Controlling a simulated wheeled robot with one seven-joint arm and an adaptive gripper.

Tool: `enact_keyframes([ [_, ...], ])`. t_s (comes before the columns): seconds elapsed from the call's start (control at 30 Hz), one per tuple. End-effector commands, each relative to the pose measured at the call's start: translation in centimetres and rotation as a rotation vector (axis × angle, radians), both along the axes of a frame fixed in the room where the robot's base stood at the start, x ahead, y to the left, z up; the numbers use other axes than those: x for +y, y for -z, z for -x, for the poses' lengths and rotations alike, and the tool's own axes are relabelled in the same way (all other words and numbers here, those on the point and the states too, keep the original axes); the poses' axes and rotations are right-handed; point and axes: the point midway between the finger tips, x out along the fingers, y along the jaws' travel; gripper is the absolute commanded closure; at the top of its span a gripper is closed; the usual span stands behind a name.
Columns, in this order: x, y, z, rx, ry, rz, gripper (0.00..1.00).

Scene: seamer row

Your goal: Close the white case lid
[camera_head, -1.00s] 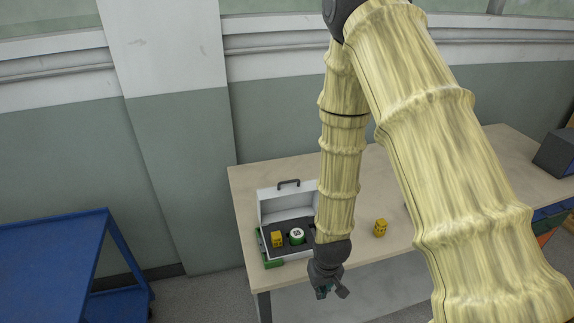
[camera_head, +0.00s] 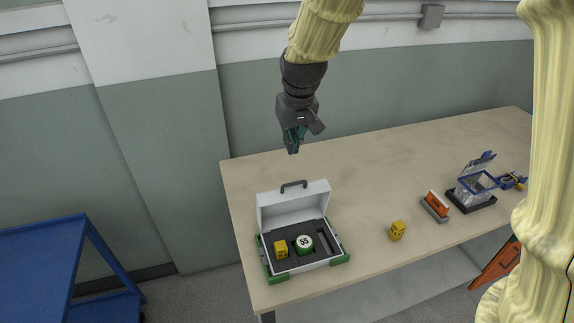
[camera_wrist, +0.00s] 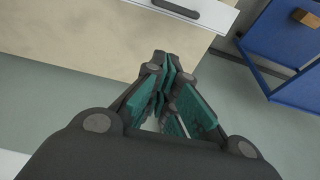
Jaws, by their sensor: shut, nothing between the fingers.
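The white case (camera_head: 292,262) stands near the left end of the table, with green corner pieces at its base. Its white lid (camera_head: 293,207) is open, standing up at the back with a dark handle (camera_head: 293,185) on its top edge. In its dark insert sit a yellow block (camera_head: 281,249) and a round white-topped green piece (camera_head: 304,243). My gripper (camera_head: 293,148) is shut and empty, in the air above and behind the lid, apart from it. In the wrist view my gripper's teal fingers (camera_wrist: 167,88) are together; the lid's edge and handle (camera_wrist: 178,9) show at the top.
A yellow block (camera_head: 397,230) stands on the table right of the case. Further right are an orange item in a dark holder (camera_head: 435,206) and a clear box with a raised blue-framed lid (camera_head: 474,186). A blue cart (camera_head: 70,270) stands left of the table (camera_head: 345,175).

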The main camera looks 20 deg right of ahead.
Motion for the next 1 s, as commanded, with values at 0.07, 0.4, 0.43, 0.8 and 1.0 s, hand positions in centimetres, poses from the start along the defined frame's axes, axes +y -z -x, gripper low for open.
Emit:
enact_keyframes([
  [0.07,0.1,-0.4,-0.1,-0.003,-0.002,0.0,1.0],
  [0.4,0.5,1.8,-0.8,0.0,-0.006,0.0,1.0],
  [0.43,0.5,2.1,-0.9,0.001,-0.006,0.0,1.0],
  [0.8,0.3,6.1,-2.1,-0.001,-0.003,0.0,1.0],
  [1.0,0.3,8.2,-2.7,-0.001,-0.002,0.0,1.0],
])
